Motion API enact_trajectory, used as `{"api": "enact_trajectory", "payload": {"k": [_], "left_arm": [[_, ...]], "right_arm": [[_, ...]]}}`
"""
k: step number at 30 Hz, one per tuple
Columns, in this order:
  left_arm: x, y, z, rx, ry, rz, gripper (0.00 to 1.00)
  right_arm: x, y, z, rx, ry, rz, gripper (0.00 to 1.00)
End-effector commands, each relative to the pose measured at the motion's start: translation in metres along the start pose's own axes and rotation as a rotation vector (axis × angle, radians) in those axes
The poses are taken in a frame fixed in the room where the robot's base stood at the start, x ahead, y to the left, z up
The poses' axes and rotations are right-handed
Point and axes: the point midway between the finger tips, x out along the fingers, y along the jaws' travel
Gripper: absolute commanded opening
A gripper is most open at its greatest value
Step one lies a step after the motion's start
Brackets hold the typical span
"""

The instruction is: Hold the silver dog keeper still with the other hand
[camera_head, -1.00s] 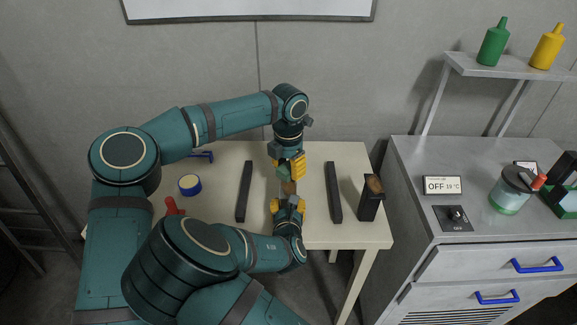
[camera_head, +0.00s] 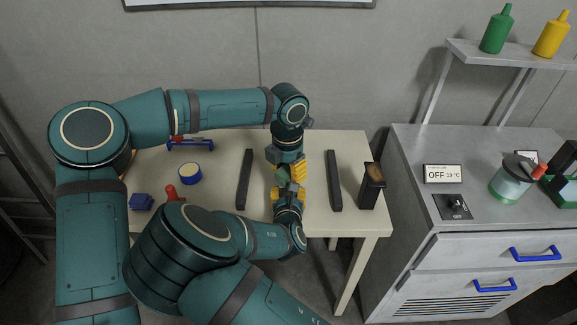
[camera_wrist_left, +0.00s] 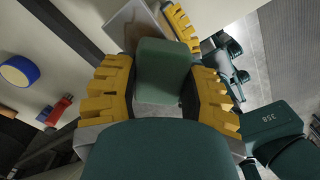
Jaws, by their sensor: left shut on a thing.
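My left gripper (camera_head: 290,172) points down over the table. In the left wrist view its yellow fingers (camera_wrist_left: 160,72) are on both sides of a green block (camera_wrist_left: 163,75), and they are shut on it.
Two dark bars (camera_head: 244,180) (camera_head: 334,180) flank the grippers on the table (camera_head: 350,147). A black holder with a brown top (camera_head: 370,187), a blue tape roll (camera_head: 190,174) and a blue block (camera_head: 142,202) lie around. A grey cabinet (camera_head: 410,150) stands at right.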

Motion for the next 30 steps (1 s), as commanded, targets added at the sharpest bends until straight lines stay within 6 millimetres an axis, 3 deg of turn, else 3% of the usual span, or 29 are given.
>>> {"api": "enact_trajectory", "payload": {"k": [6, 14, 30], "left_arm": [[0.004, -0.017, -0.016, 0.016, 0.024, -0.011, 0.18], [0.001, -0.021, -0.016, 0.022, 0.022, -0.013, 0.17], [0.000, 0.006, 0.012, 0.018, 0.019, -0.012, 0.18]], "right_arm": [[0.002, -0.002, -0.003, -0.001, 0.011, -0.004, 0.02], [0.004, -0.002, -0.001, 0.000, 0.006, -0.004, 0.02], [0.003, -0.002, 0.000, 0.000, 0.003, -0.003, 0.02]]}}
